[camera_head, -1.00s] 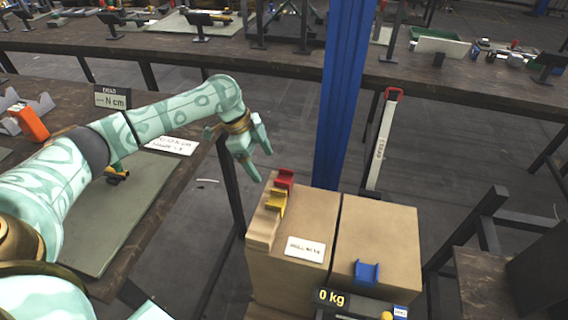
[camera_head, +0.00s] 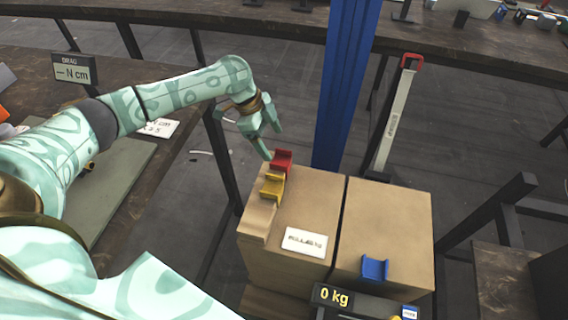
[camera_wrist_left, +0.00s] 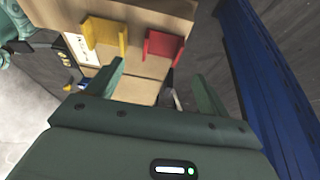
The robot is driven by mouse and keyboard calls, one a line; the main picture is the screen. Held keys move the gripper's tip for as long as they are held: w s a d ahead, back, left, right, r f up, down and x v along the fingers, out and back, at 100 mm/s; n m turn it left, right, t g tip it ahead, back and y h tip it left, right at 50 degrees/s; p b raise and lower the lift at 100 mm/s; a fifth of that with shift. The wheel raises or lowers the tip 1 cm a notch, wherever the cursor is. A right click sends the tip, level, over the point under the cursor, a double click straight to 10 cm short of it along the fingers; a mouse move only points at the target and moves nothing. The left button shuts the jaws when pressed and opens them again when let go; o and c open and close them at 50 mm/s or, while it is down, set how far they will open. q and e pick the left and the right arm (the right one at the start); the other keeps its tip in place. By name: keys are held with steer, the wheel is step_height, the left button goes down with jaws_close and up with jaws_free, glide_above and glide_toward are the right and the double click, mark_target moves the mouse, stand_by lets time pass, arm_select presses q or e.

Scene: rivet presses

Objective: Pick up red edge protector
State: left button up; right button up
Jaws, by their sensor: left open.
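The red edge protector (camera_head: 281,161) sits on the back left edge of a cardboard box, just behind the yellow protector (camera_head: 272,186). In the left wrist view the red protector (camera_wrist_left: 162,47) lies ahead of the fingers, right of the yellow one (camera_wrist_left: 105,36). My left gripper (camera_head: 272,142) is open and empty, its fingertips just above and behind the red protector in the head view. The wrist view also shows its two spread fingers (camera_wrist_left: 155,85), with nothing between them. My right gripper is not in view.
Two cardboard boxes (camera_head: 384,225) stand side by side. A blue protector (camera_head: 374,268) sits on the right box's front edge, above a scale display reading 0 kg (camera_head: 333,296). A blue post (camera_head: 345,90) rises close behind the boxes. A bench with a mat (camera_head: 118,185) is at left.

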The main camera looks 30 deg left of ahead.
mark_target(284, 162)
arm_select(q)
steer(key=shift+d+f, duration=0.25)
steer(key=shift+f, duration=0.4)
steer(key=b+x, duration=0.3)
steer(key=x, duration=0.2)
steer(key=shift+w+a, duration=0.1)
steer(key=shift+a, duration=0.1)
steer(key=shift+w+d+f, duration=0.1)
steer(key=shift+d+f, duration=0.05)
steer(key=shift+f, duration=0.1)
steer(key=shift+r, duration=0.25)
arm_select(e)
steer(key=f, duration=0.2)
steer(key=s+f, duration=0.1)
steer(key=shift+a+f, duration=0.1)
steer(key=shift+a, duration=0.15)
arm_select(q)
steer(key=c, duration=1.1)
